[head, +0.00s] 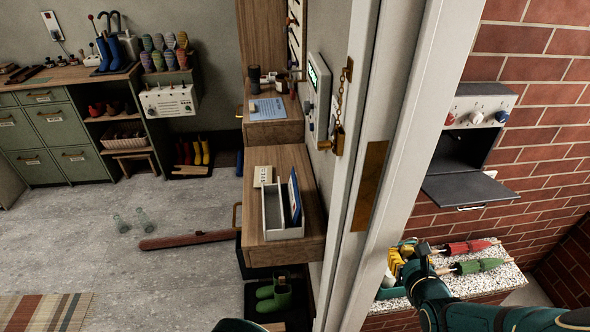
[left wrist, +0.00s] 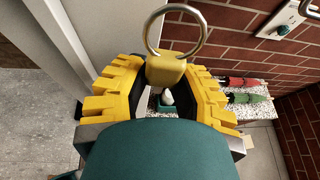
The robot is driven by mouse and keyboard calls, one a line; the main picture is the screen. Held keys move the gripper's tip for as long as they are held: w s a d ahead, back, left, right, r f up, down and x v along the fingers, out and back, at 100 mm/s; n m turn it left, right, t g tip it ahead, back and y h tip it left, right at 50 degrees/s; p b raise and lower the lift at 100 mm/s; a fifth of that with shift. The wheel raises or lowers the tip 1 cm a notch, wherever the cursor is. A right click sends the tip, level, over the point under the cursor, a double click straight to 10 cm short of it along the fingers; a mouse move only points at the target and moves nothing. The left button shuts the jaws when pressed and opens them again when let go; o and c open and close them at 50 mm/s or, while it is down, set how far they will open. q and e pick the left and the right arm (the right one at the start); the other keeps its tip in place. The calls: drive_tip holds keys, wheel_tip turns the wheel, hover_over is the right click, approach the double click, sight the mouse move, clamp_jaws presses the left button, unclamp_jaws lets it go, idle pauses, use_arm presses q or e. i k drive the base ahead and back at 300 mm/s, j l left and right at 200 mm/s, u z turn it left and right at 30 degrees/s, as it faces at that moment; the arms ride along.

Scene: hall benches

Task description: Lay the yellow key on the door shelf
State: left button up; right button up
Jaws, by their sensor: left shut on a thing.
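My left gripper (head: 402,264) is at the lower right of the head view, above the end of a speckled ledge beyond the door frame. In the left wrist view its yellow fingers (left wrist: 165,76) are shut on a yellow block-like piece with a large metal ring, which I take for the yellow key (left wrist: 166,68). The ring stands up above the fingertips. The key's lower part is hidden. A wooden shelf (head: 290,165), likely the door shelf, is left of the door frame. It holds a pale open box and a small cream block. My right gripper is not in view.
The white door frame (head: 392,130) stands between the wooden shelf and my left gripper. A dark flap (head: 468,190) hangs open on the brick wall above.

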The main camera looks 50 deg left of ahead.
sight(267, 157)
drive_tip(key=k+j+z, duration=0.3)
drive_tip(key=k+j, duration=0.25)
drive_tip(key=j, duration=0.3)
drive_tip(key=k+j+z, duration=0.3)
drive_tip(key=k+j, duration=0.3)
drive_tip(key=j, duration=0.15)
drive_tip(key=j+u, duration=0.15)
drive_tip(key=j, duration=0.55)
drive_tip(key=i+j+u, duration=0.1)
drive_tip(key=j, duration=0.6)
